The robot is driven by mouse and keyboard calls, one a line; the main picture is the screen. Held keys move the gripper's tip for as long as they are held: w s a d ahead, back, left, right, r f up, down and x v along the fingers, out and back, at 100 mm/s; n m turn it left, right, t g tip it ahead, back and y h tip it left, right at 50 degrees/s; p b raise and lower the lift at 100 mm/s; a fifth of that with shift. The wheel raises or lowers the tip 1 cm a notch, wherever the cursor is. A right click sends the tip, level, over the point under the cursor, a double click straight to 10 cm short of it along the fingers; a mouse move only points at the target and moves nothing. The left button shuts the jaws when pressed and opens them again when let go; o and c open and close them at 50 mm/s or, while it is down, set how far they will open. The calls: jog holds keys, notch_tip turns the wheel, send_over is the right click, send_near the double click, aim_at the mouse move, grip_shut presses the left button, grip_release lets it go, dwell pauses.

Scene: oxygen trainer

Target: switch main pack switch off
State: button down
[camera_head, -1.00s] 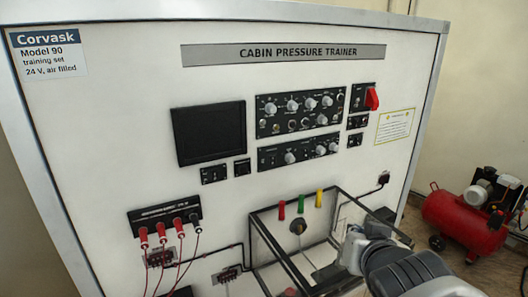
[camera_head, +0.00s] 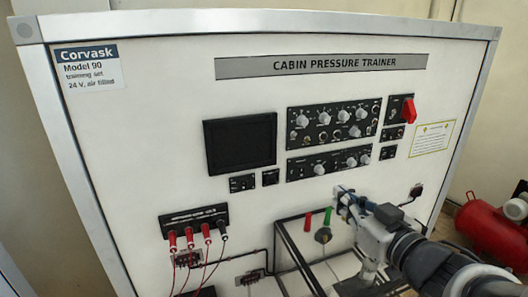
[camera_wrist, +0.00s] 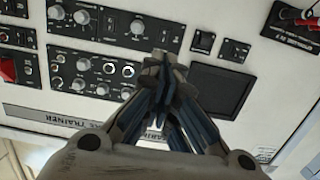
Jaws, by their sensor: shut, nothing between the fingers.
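I cannot read a label that marks the main pack switch. The upper knob panel (camera_head: 335,124) and lower knob panel (camera_head: 329,162) carry dials and small toggles. A red switch lever or guard (camera_head: 409,111) is on a small panel to their right; part of its red shows at the left edge of the wrist view (camera_wrist: 8,70). My gripper (camera_head: 343,193) is shut and empty, in front of the trainer below the lower knob panel. In the wrist view my gripper (camera_wrist: 165,62) points at the panel face, its tips covering part of the knob panels' edges.
A dark screen (camera_head: 240,144) is left of the knobs. Small switch plates (camera_head: 243,183) sit under it, others (camera_head: 394,133) below the red lever. A clear box with red and green pins (camera_head: 307,221) juts out below. Red-plugged cables (camera_head: 189,238) hang lower left.

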jog(key=a, duration=0.1)
send_near(302, 170)
jog(key=x, duration=0.7)
jog(key=shift+s, duration=0.1)
jog(key=shift+b, duration=0.3)
